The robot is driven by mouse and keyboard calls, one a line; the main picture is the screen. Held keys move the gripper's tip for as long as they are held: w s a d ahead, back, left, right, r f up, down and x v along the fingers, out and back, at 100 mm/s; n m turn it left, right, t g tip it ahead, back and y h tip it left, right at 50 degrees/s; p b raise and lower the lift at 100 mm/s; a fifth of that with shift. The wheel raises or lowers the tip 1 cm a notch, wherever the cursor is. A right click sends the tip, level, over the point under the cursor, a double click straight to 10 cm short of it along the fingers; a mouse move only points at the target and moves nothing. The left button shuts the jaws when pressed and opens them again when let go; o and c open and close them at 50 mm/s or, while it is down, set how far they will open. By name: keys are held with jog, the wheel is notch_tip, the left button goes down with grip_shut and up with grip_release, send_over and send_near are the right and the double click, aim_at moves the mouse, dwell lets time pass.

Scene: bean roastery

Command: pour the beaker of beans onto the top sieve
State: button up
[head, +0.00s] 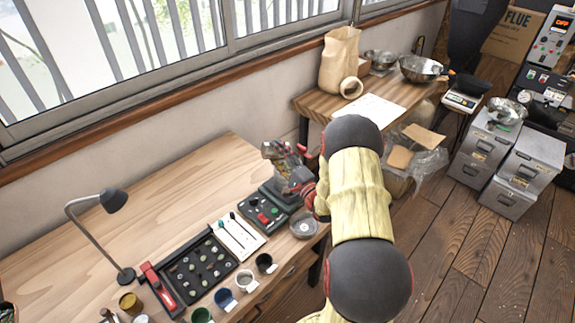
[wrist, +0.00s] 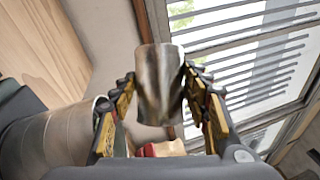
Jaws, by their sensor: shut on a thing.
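My gripper (wrist: 160,100) is shut on a shiny metal beaker (wrist: 158,80), one finger on each side. No beans show, and I cannot see into the beaker. In the head view my gripper (head: 283,155) is at the right end of the long bench, over the sieve stack (head: 288,180), partly covering it. The top sieve's mesh is hidden.
The wooden bench (head: 150,215) holds a desk lamp (head: 95,225), a black tray (head: 200,268) of small pieces, several cups along the front edge and a round metal dish (head: 303,225) beside the sieve stack. The window wall is close behind. The bench's back left is clear.

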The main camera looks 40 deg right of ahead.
jog(key=shift+s+d+r+m+h, duration=0.1)
jog(key=shift+d+r+m+h, duration=0.1)
jog(key=shift+m, duration=0.4)
jog(key=shift+s+d+r+m+h, duration=0.1)
jog(key=shift+d+m+h, duration=0.1)
jog(key=shift+m, duration=0.4)
dwell(2.5)
jog(key=shift+d+f+m+t+b, duration=0.1)
jog(key=shift+f+m+t+b, duration=0.25)
jog(key=shift+m, duration=0.25)
dwell(0.4)
